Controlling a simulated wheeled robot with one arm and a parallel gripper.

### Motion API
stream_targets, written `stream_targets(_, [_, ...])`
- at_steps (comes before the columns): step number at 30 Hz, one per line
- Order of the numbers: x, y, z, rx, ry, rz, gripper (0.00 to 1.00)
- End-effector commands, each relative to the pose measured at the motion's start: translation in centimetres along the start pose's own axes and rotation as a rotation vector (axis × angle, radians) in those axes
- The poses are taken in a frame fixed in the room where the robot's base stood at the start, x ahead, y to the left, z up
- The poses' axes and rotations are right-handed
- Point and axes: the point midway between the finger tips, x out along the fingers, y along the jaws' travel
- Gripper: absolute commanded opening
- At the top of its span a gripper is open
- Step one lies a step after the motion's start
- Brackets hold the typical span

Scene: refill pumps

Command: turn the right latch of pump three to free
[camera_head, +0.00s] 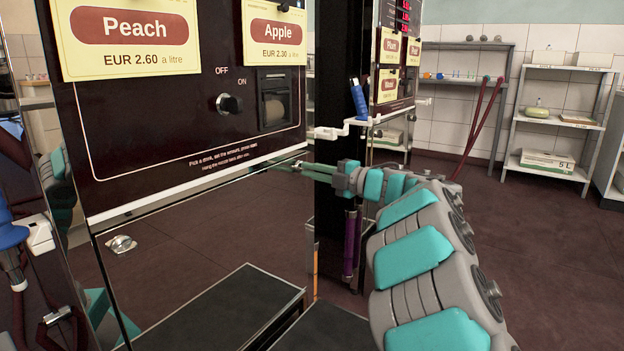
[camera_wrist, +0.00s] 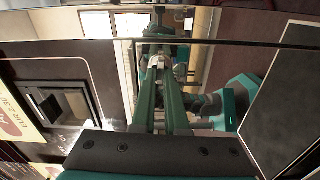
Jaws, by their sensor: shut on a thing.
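The pump's dark front panel (camera_head: 180,130) carries the Peach sign (camera_head: 130,30) and the Apple sign (camera_head: 277,30). Below its pale bottom edge is a shiny lower panel (camera_head: 190,220). My gripper (camera_head: 290,165) reaches in from the right to the right end of that edge. In the wrist view, my gripper's long green fingers (camera_wrist: 158,72) are shut on a small pale metal latch (camera_wrist: 154,62) at the shiny panel. The latch is mostly hidden by the fingertips, so its turn angle cannot be told. No pump number is readable.
A blue-handled nozzle (camera_head: 358,100) rests on a white holder (camera_head: 345,128) close above my arm. Shelves (camera_head: 552,120) stand at the back right, with open floor before them.

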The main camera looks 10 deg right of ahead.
Motion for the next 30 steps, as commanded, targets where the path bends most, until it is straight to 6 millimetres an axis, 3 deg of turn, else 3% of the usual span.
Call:
stream_targets(23, [0.02,-0.2,-0.06,-0.095,0.002,-0.003,0.0])
stream_targets(24, [0.02,-0.2,-0.06,-0.095,0.002,-0.003,0.16])
stream_targets(30, [0.01,-0.14,-0.04,-0.094,0.001,-0.002,0.38])
